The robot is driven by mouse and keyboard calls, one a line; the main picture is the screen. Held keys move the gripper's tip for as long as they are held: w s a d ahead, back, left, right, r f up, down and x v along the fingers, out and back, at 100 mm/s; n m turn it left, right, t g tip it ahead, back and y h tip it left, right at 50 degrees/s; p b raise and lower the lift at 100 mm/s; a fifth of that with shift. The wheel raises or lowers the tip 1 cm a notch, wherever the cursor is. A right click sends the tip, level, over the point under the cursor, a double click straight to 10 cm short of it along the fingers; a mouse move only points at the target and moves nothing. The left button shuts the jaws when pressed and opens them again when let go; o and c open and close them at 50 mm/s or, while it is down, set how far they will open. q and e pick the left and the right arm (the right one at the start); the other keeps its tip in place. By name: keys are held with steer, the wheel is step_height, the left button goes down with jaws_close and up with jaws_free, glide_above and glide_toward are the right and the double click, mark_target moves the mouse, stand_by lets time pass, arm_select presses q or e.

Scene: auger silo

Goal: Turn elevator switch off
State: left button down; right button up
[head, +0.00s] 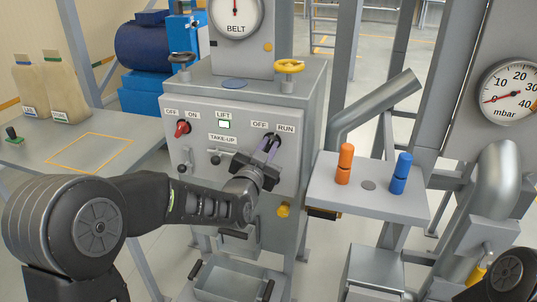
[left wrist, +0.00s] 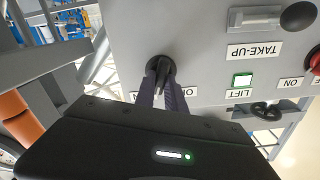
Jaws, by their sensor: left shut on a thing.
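The grey control panel (head: 205,170) carries a red rotary switch (head: 182,128) under OFF and ON labels at its left. A black rotary switch (head: 278,139) sits under OFF and RUN labels at its right. A lit green LIFT lamp (head: 224,124) is between them. My left gripper (head: 269,144) is at the black switch. In the left wrist view, its two fingers (left wrist: 162,88) are shut on the black knob (left wrist: 160,66), one on each side. The gripper partly hides the knob and its labels, so its exact setting is hard to tell. My right gripper is out of view.
A yellow handwheel (head: 289,66) and a black handwheel (head: 180,60) top the cabinet. A shelf (head: 325,192) with orange (head: 345,163) and blue (head: 401,173) pegs stands close on the right. A TAKE-UP lever knob (head: 215,159) is left of my gripper.

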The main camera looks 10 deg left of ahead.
arm_select(q)
steer(key=n+b, duration=0.2)
steer(key=b, duration=0.1)
steer(key=n+b, duration=0.5)
steer(key=b, duration=0.2)
steer(key=shift+a+f+n, duration=0.25)
steer(key=shift+n, duration=0.15)
steer(key=shift+r+n+b, duration=0.15)
steer(key=shift+n+b, duration=0.65)
steer(key=shift+n, duration=0.3)
steer(key=c, duration=1.4)
jaws_free()
steer(key=shift+s, duration=0.1)
steer(key=s, duration=0.7)
steer(key=shift+s+a, duration=0.25)
steer(key=shift+s, duration=0.05)
